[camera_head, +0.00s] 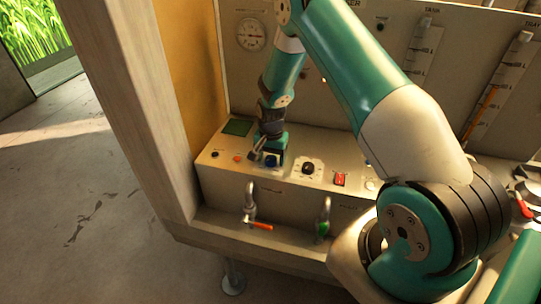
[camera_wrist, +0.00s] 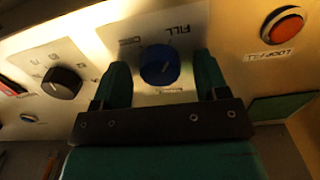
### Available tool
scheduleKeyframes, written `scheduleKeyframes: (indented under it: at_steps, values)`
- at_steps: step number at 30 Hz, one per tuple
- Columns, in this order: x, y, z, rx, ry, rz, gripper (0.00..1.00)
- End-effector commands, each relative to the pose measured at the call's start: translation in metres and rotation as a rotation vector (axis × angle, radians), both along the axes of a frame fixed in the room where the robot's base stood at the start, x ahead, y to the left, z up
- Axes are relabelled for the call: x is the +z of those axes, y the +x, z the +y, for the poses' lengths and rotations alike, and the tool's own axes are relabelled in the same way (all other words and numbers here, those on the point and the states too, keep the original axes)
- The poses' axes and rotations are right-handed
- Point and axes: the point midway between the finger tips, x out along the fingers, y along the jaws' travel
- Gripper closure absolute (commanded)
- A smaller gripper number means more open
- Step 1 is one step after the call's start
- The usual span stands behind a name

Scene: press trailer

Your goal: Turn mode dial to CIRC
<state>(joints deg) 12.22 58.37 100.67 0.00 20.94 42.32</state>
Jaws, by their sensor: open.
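A blue dial (camera_wrist: 160,66) sits on a pale label plate marked FILL on the control panel. It shows in the head view (camera_head: 271,161) at the panel's left part. My gripper (camera_wrist: 161,62) is open, with one finger on each side of the blue dial and visible gaps between. In the head view my gripper (camera_head: 265,152) points down at the panel over the dial.
A black dial (camera_head: 308,168) on another marked plate and a red switch (camera_head: 340,179) lie right of the blue dial. A red button (camera_head: 237,159) and a green screen (camera_head: 237,127) lie left. Below are taps with an orange handle (camera_head: 258,226) and a green handle (camera_head: 322,229).

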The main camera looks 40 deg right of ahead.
Motion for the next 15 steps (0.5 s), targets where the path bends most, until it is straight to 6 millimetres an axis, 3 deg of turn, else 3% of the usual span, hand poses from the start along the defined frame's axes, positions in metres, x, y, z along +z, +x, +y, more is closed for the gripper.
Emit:
scheduleKeyframes:
  at_steps: [7, 13, 15]
  values:
    - [-0.0006, 0.0000, -0.0004, 0.000, 0.000, 0.000, 0.35]
    - [-0.0004, -0.0001, -0.0002, 0.000, 0.000, 0.000, 0.81]
    - [-0.0004, -0.0002, -0.0003, 0.000, -0.001, 0.001, 0.82]
